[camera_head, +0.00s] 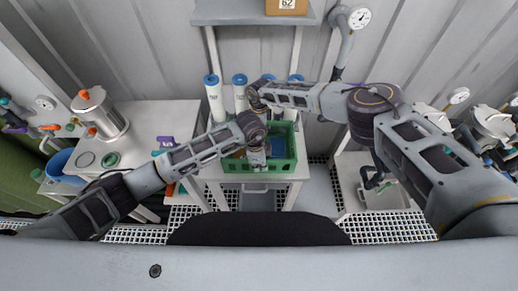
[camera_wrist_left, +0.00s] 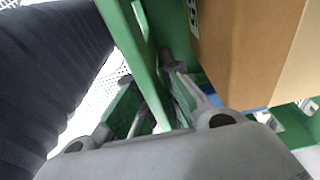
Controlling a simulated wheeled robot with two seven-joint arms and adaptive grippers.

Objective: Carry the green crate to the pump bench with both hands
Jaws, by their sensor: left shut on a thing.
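The green crate (camera_head: 283,165) stands on a small white table in the middle of the head view. Something blue shows inside it. My left gripper (camera_head: 257,157) is at the crate's near side in the head view. In the left wrist view my left gripper (camera_wrist_left: 158,82) is shut on the green wall of the crate (camera_wrist_left: 140,50). A brown cardboard box (camera_wrist_left: 250,50) shows beside the fingers there. My right arm reaches across from the right to above the crate, and its wrist (camera_head: 258,97) is near the back of it. Its fingers cannot be made out.
White cylinders with blue caps (camera_head: 214,97) stand behind the crate. A white bench (camera_head: 140,120) with a steel pot (camera_head: 99,114) is at left. Steel vessels with gauges (camera_head: 492,124) and a sink (camera_head: 384,196) are at right. A shelf (camera_head: 230,14) hangs above.

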